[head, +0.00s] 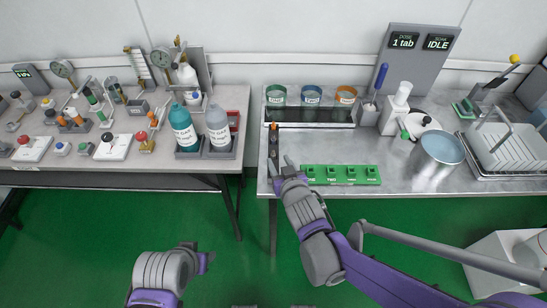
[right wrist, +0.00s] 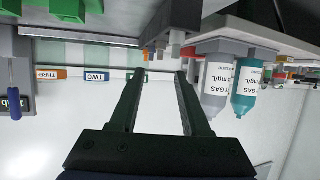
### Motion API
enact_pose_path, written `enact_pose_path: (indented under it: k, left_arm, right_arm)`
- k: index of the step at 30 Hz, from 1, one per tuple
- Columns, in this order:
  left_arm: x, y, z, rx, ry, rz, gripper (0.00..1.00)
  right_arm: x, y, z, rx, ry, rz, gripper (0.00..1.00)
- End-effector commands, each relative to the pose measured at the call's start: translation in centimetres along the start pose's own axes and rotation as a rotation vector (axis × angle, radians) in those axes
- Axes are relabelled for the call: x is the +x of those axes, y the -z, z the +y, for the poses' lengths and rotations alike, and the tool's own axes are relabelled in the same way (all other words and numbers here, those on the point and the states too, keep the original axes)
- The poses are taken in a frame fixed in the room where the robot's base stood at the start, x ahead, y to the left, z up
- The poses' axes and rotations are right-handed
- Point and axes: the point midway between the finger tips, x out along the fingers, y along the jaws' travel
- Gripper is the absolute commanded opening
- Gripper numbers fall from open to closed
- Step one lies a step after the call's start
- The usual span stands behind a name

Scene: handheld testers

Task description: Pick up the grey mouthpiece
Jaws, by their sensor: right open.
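My right gripper (head: 287,162) is open at the front left edge of the right bench, beside a narrow dark holder (head: 273,150) with an orange-tipped item at its far end. In the right wrist view its two fingers (right wrist: 162,76) are apart with nothing between the tips. Small grey cylindrical parts (right wrist: 176,42) show just beyond the tips; one may be the grey mouthpiece, but I cannot tell surely. In the head view I cannot pick the mouthpiece out. My left gripper (head: 205,260) is low over the green floor, away from both benches; its fingers are not clear.
A green block with several sockets (head: 340,182) lies right of my right gripper. Behind stand three labelled cups (head: 311,95), and a metal pot (head: 440,152) and dish rack (head: 512,150) are farther right. Across a gap, the left bench holds teal (head: 183,128) and grey bottles (head: 218,128).

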Motion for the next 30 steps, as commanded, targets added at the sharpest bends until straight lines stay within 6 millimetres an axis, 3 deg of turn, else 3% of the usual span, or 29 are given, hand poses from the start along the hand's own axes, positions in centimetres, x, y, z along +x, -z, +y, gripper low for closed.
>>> enact_pose_path:
  k: [12, 22, 30]
  left_arm:
    - [1.1, -0.5, 0.0, 0.000, 0.000, -0.004, 0.50]
    - [1.1, -0.5, 0.0, 0.000, 0.000, -0.004, 0.50]
    - [1.1, -0.5, 0.0, 0.000, 0.000, -0.004, 0.50]
  right_arm:
    - [5.0, -0.7, 0.1, 0.000, -0.001, -0.001, 0.47]
    - [5.6, -0.6, 0.1, 0.000, -0.001, -0.001, 0.47]
    - [5.6, -0.6, 0.1, 0.000, -0.001, -0.001, 0.00]
